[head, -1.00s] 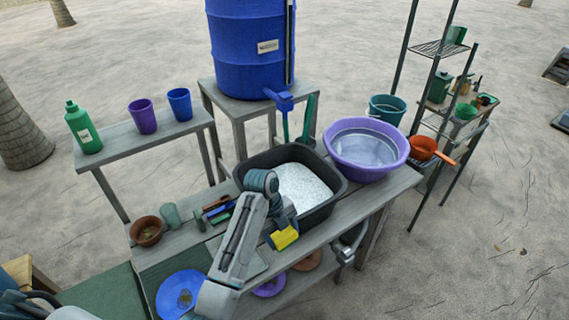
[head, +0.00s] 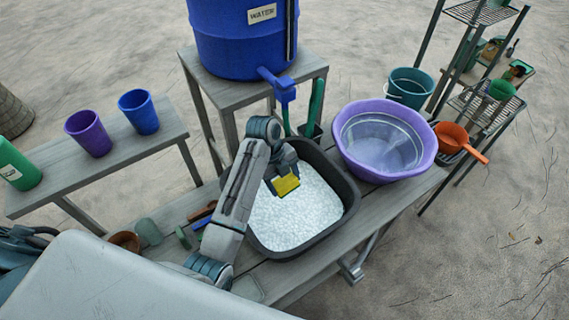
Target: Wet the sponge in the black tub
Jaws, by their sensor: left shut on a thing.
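The black tub (head: 352,207) stands on the wooden bench and is filled with white, foamy-looking contents. My left gripper (head: 283,176) is over the tub's left part, shut on the yellow sponge (head: 286,185). The sponge shows against the white contents. I cannot tell whether it touches them or hangs just above. My left arm hides the tub's left rim. My right gripper is not in view.
A purple basin (head: 432,150) stands right of the tub. A blue barrel (head: 240,45) with a tap stands behind on a stand (head: 215,92). An orange pan (head: 452,138) is at right.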

